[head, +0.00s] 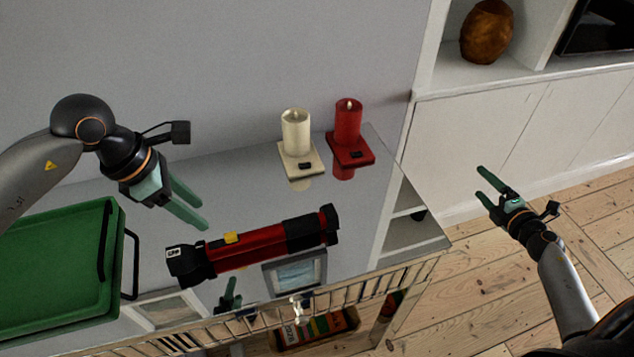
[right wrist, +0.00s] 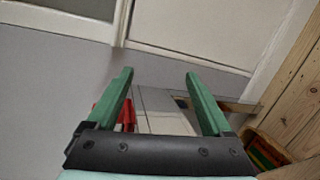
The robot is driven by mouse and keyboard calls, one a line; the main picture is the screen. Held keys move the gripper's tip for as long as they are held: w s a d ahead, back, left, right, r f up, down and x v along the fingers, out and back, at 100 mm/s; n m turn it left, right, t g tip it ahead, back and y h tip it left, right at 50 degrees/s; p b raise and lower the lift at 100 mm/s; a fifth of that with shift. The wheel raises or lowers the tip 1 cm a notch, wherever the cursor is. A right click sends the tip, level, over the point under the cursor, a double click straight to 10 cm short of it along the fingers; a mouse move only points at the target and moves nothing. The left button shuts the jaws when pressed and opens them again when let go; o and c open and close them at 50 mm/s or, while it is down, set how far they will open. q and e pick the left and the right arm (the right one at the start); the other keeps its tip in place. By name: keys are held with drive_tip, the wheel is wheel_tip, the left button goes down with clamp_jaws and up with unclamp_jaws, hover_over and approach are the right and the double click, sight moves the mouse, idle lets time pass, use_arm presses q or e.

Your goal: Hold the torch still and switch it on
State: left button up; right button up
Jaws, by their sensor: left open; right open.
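A red and black torch (head: 255,245) with a yellow switch (head: 232,238) lies on the glossy top of a cabinet (head: 215,190) in the head view. Its ribbed black end points right. My left gripper (head: 204,216) is open and empty, above and to the left of the torch, near the switch; I cannot tell whether it touches. My right gripper (head: 480,182) is open and empty, off to the right beyond the cabinet's edge, well apart from the torch. In the right wrist view its two green fingers (right wrist: 160,75) are spread with nothing between them.
A green tray (head: 112,290) with a dark handle stands at the left of the top. A white candle (head: 296,132) and a red candle (head: 348,122) stand on bases at the back. White cupboards (head: 500,130) stand behind on the right. The top right of the torch is clear.

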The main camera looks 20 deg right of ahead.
drive_tip(key=w+a+r+n+y, duration=0.2)
drive_tip(key=w+a+n+y, duration=0.1)
drive_tip(key=a, duration=0.4)
drive_tip(key=w+a+r+n+g+y, duration=0.1)
drive_tip(key=w+a+n+y, duration=0.3)
drive_tip(key=a, duration=0.4)
drive_tip(key=w+a+r+n+y, duration=0.3)
drive_tip(key=w+a, duration=0.2)
drive_tip(key=a, duration=0.2)
drive_tip(key=shift+w+a+n+y, duration=0.25)
drive_tip(key=shift+w+n+y, duration=0.05)
drive_tip(key=w+a+r+n+g+y, duration=0.1)
drive_tip(key=a+r+n+g+y, duration=0.3)
drive_tip(key=a, duration=0.6)
drive_tip(key=n+g+h, duration=1)
drive_tip(key=n+h, duration=0.2)
drive_tip(key=n, duration=0.9)
approach(291, 223)
wheel_tip(291, 223, down, 11)
drive_tip(key=shift+d+f, duration=0.15)
